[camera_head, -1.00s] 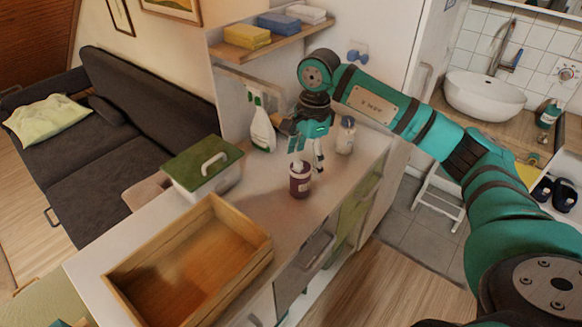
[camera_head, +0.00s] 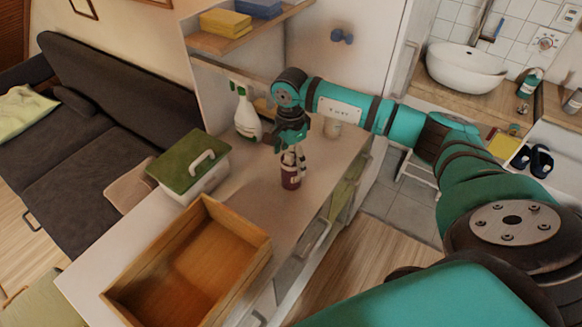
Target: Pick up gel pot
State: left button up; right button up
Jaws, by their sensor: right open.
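A small dark red pot (camera_head: 290,182), which looks like the gel pot, stands upright on the counter (camera_head: 262,197). My right gripper (camera_head: 291,160) points down over it, with its fingers at the pot's upper part. The fingers hide the pot's pale top. The right gripper is open; I cannot tell whether its fingers touch the pot. My left gripper is not in view.
An open wooden box (camera_head: 240,253) and a green-lidded container (camera_head: 172,166) stand left of the pot. A spray bottle (camera_head: 246,118) is behind. The counter right of the pot is clear.

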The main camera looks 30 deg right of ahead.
notch_tip(320, 180, down, 2)
jog(key=shift+s+f+p, duration=0.15)
jog(key=shift+p, duration=0.15)
jog(key=shift+f, duration=0.4)
jog(key=shift+c, duration=1.3)
jog(key=c, duration=0.9)
jog(key=shift+c, duration=0.9)
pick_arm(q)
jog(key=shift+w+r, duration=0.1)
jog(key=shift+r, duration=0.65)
